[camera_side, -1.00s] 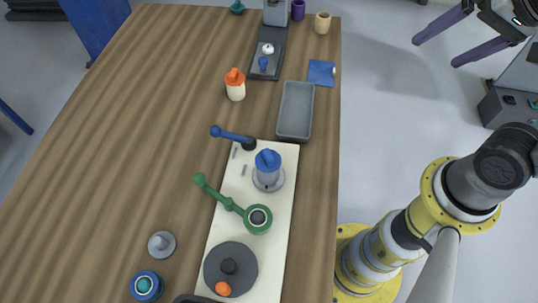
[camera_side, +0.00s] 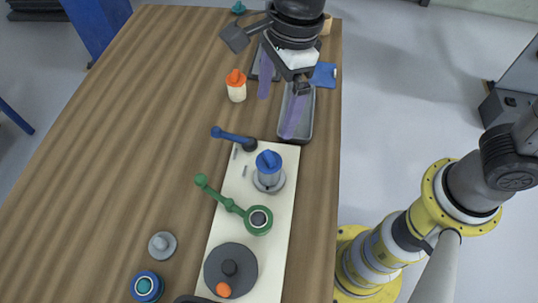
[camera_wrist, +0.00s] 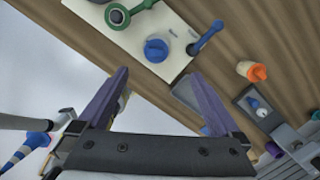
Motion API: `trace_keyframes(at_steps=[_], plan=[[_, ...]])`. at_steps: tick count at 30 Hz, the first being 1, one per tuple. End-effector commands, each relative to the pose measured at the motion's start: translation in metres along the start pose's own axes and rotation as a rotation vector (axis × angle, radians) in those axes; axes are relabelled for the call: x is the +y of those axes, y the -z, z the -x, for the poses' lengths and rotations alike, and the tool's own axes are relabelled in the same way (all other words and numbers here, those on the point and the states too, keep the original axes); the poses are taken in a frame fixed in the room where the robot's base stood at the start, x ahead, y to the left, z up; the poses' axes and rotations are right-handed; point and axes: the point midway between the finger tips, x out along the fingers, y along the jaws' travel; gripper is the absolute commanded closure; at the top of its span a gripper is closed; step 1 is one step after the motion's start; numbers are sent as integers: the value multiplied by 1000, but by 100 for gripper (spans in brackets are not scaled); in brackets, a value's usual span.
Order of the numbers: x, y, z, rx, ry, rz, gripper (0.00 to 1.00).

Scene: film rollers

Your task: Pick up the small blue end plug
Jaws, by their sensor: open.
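A small blue piece (camera_wrist: 262,112) sits beside a white knob (camera_wrist: 254,104) on a dark grey stand in the wrist view. It looks like the small blue end plug, though I cannot be sure. In the side view my arm hides it. Another blue piece, a cap (camera_side: 268,160), tops a grey cylinder on the cream board; it also shows in the wrist view (camera_wrist: 156,50). My gripper (camera_side: 280,98) is open and empty, its purple fingers above the grey tray and the stand. In the wrist view the gripper (camera_wrist: 157,74) has its fingers wide apart.
The grey tray (camera_side: 306,128) lies under my gripper. An orange-capped bottle (camera_side: 236,86) stands left of it. The cream board (camera_side: 283,215) carries blue and green levers and a dark disc. The left of the wooden table (camera_side: 110,140) is mostly clear.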

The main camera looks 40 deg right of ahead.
Motion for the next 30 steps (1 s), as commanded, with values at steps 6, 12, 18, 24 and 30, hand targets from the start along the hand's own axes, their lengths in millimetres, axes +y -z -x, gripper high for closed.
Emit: trace_keyframes(at_steps=[6,12,18,24,30], plan=[[7,-3,-24,7,-8,19,0],[7,-2,-62,7,-6,19,0],[6,-2,-84,4,-5,19,0],[7,1,-98,5,-6,19,0],[8,6,-127,6,-6,19,0]])
